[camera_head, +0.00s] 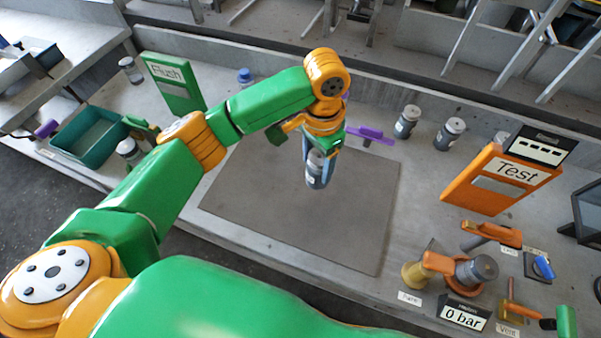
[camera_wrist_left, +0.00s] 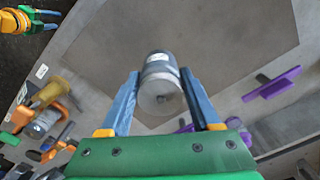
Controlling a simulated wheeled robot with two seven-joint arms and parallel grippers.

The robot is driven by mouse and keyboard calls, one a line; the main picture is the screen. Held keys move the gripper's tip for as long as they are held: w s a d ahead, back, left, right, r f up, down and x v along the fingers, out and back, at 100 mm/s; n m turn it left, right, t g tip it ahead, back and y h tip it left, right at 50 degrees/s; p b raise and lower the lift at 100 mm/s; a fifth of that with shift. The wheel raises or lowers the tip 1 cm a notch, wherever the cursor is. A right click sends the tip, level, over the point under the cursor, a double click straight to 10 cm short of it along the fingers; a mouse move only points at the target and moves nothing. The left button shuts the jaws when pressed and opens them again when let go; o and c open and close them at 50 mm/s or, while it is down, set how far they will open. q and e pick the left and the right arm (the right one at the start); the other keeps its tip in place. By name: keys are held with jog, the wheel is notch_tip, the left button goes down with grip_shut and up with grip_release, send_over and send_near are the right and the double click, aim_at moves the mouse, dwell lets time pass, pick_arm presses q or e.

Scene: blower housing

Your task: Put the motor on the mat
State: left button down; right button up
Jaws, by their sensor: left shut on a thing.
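The motor (camera_head: 316,170) is a grey cylinder with a pale end. My left gripper (camera_head: 318,158) is shut on it and holds it over the mat. In the left wrist view the motor (camera_wrist_left: 161,82) sits between the two blue fingers of my left gripper (camera_wrist_left: 164,98). The mat (camera_head: 290,220) is a flat dark grey sheet on the bench, and it fills the upper middle of the left wrist view (camera_wrist_left: 215,35). My right gripper (camera_wrist_left: 42,20) shows only at the top left corner of the left wrist view, its blue fingers apart and empty.
Two similar grey cylinders (camera_head: 406,121) (camera_head: 449,134) stand behind the mat, near a purple handle (camera_head: 370,135). An orange Test stand (camera_head: 490,185) and a fixture with a 0 bar display (camera_head: 464,316) are at right. A green Flush sign (camera_head: 173,84) and teal tray (camera_head: 64,151) are at left.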

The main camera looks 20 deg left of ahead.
pick_arm(q)
jog(key=a+f, duration=0.1)
jog(key=f, duration=0.1)
jog(key=a+f, duration=0.1)
jog(key=f, duration=0.1)
jog(key=a+f+p, duration=0.1)
jog(key=f, duration=0.2)
jog(key=shift+s+a, duration=0.1)
jog(key=shift+a, duration=0.2)
jog(key=shift+f, duration=0.4)
jog(key=shift+c, duration=0.5)
grip_release()
jog(key=shift+f, duration=0.1)
notch_tip(320, 180, up, 12)
jog(key=shift+r+b, duration=0.2)
jog(key=shift+b, duration=0.2)
jog(key=shift+f, duration=0.1)
